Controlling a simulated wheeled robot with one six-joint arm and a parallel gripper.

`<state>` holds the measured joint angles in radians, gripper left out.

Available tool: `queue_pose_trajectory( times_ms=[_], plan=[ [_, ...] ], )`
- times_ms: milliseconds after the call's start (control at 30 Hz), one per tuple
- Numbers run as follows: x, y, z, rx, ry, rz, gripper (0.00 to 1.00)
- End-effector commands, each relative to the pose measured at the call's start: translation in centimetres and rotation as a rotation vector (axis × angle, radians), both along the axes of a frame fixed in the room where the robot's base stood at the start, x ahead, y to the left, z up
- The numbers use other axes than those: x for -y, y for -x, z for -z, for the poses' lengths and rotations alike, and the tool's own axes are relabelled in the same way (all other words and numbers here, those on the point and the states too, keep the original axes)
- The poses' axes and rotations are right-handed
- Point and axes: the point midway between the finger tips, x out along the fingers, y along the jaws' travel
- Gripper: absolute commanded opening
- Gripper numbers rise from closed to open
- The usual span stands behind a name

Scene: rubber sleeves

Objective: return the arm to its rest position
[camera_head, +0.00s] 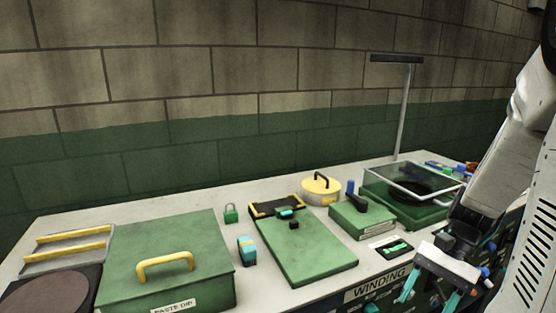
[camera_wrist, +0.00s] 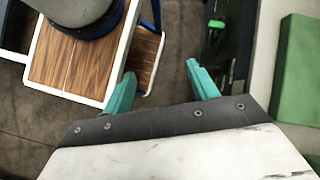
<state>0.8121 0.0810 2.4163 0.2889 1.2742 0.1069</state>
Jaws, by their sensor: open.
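My gripper (camera_head: 428,279) is at the lower right of the head view, in front of the bench edge, pointing down. Its two teal fingers stand apart with nothing between them. In the wrist view my gripper (camera_wrist: 160,84) is also open and empty, with bare floor between the fingertips. My white arm comes down from the upper right of the head view and hides part of the bench's right end.
The bench (camera_head: 196,201) holds a green box with a yellow handle (camera_head: 165,262), a green board (camera_head: 305,248), a yellow-lidded pot (camera_head: 321,190) and a clear-topped green case (camera_head: 410,205). A lamp post (camera_head: 404,115) rises behind.

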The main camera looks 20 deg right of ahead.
Motion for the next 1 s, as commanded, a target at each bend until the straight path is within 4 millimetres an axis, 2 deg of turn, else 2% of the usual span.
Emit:
queue_pose_trajectory(
  times_ms=[33,300,600,767,1000],
  plan=[
    [-1.2,-0.1,-1.4,0.039,0.057,-0.1,0.59],
    [-6.0,0.8,-6.6,0.231,0.309,-0.562,0.59],
    [-11.6,2.5,-11.5,0.497,0.51,-0.909,0.59],
    [-13.9,3.0,-13.3,0.611,0.536,-0.998,0.59],
    [-14.5,3.0,-13.4,0.629,0.529,-1.032,0.59]
  ],
)
